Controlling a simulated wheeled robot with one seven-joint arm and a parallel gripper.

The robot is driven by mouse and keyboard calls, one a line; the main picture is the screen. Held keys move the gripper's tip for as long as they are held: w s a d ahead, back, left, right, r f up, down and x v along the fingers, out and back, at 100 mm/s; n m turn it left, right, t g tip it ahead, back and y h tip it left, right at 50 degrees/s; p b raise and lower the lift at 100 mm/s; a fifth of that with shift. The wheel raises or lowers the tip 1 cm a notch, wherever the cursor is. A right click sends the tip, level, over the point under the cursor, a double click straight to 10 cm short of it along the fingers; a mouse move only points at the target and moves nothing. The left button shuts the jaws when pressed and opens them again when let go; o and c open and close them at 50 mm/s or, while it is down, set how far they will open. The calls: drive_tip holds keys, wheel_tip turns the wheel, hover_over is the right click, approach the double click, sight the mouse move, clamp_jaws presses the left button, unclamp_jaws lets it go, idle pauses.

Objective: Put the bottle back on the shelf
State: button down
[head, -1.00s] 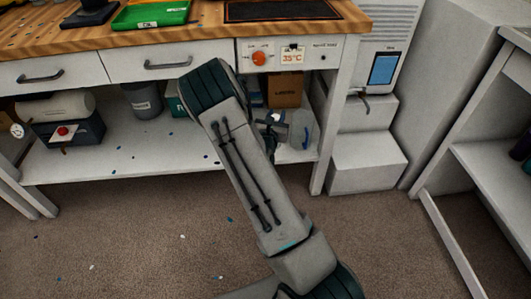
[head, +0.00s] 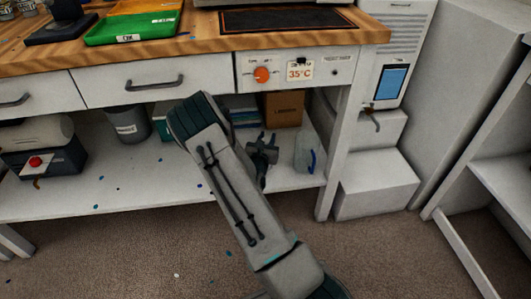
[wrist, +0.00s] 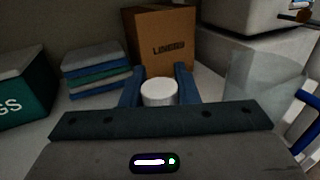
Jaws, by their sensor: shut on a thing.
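The bottle shows in the wrist view as a round white cap (wrist: 158,91) between my two blue fingers; its body below is hidden by my gripper's housing. My gripper (wrist: 159,88) is shut on it. In the head view my gripper (head: 263,150) is over the low shelf (head: 150,180) under the workbench, and I cannot make out the bottle there. Whether the bottle touches the shelf board cannot be told.
A translucent jug (head: 305,152) with a blue handle stands just right of my gripper. A teal box (wrist: 22,85) is at left. The bench drawers (head: 155,84) overhang the shelf.

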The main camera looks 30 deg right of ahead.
drive_tip(key=shift+f+b, duration=0.8)
drive_tip(key=shift+f, duration=1.1)
drive_tip(key=shift+a, duration=0.1)
drive_tip(key=shift+f, duration=0.2)
drive_tip(key=c, duration=1.1)
unclamp_jaws()
drive_tip(key=shift+r, duration=0.1)
